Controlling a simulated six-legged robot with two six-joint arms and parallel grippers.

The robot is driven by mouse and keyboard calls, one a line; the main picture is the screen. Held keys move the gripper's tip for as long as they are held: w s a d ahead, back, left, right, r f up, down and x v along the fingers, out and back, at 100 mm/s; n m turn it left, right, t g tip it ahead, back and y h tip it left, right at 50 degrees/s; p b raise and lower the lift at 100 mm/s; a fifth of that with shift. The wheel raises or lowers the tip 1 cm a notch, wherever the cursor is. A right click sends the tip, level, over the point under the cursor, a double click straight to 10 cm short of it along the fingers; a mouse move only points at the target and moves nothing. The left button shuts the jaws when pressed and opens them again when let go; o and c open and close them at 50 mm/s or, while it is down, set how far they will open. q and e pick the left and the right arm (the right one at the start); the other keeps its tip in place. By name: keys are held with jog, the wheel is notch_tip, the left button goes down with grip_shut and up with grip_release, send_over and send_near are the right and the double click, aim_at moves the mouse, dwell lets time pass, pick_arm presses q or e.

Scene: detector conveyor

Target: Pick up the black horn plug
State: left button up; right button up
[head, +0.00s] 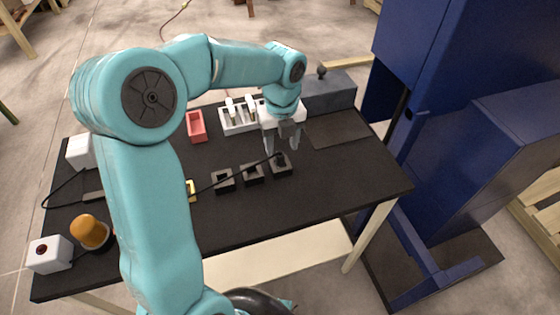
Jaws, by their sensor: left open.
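The black horn plug (279,157) appears as a small dark end of a black cable, at the rightmost of three black socket blocks (283,168). Whether it sits fully in the block cannot be told. My left gripper (283,146) points down just above that block, its grey fingers apart on either side of the plug's place. No contact with the plug can be made out. The cable runs left across the other blocks (223,181) and behind my left arm. My right gripper is not in view.
A white rack with white cylinders (235,128), a red tray (197,128) and a grey box (330,97) stand at the back. An orange lamp (90,231) and a white button box (48,255) stand at left. A blue machine (450,150) rises right of the black tabletop (345,185).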

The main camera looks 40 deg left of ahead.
aim_at(280, 154)
pick_arm(q)
notch_tip(280, 154, down, 4)
jog(key=shift+s+a+f, duration=0.1)
jog(key=shift+s+a, duration=0.05)
jog(key=shift+f, duration=0.25)
grip_shut()
jog(key=shift+r, duration=0.1)
